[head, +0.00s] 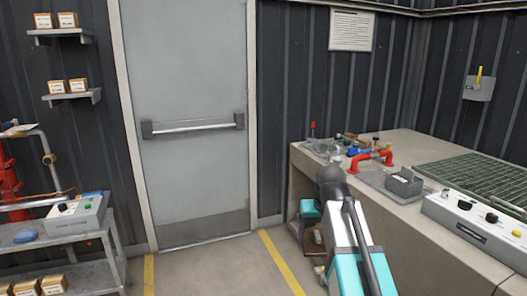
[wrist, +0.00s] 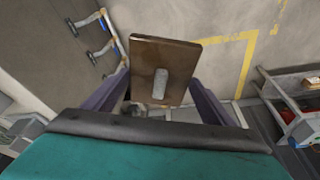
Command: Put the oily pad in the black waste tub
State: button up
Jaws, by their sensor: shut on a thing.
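The oily pad (wrist: 180,52), a brown square plate with a short grey grip (wrist: 160,85) on its face, is in front of my gripper (wrist: 161,88) in the wrist view. My gripper's purple fingers are shut on it, partly hidden behind its lower edge. In the head view the pad (head: 311,243) shows small and brown below my turquoise wrist, beside the bench's left end and above the floor. My arm partly covers this area. I cannot make out a black waste tub for certain in either view.
A concrete bench (head: 440,240) on the right holds a dark grey open box (head: 404,183), red pipework (head: 371,159), a control box (head: 475,222) and a green grating (head: 480,172). A grey shelf unit (head: 75,240) stands left. Floor before the door (head: 190,120) is clear.

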jog(key=shift+r, duration=0.5)
jog(key=shift+s+f, duration=0.1)
jog(key=s+d+f, duration=0.5)
jog(key=d+f, duration=0.1)
jog(key=d, duration=0.1)
jog(key=shift+s+f, duration=0.15)
jog(key=shift+f, duration=0.1)
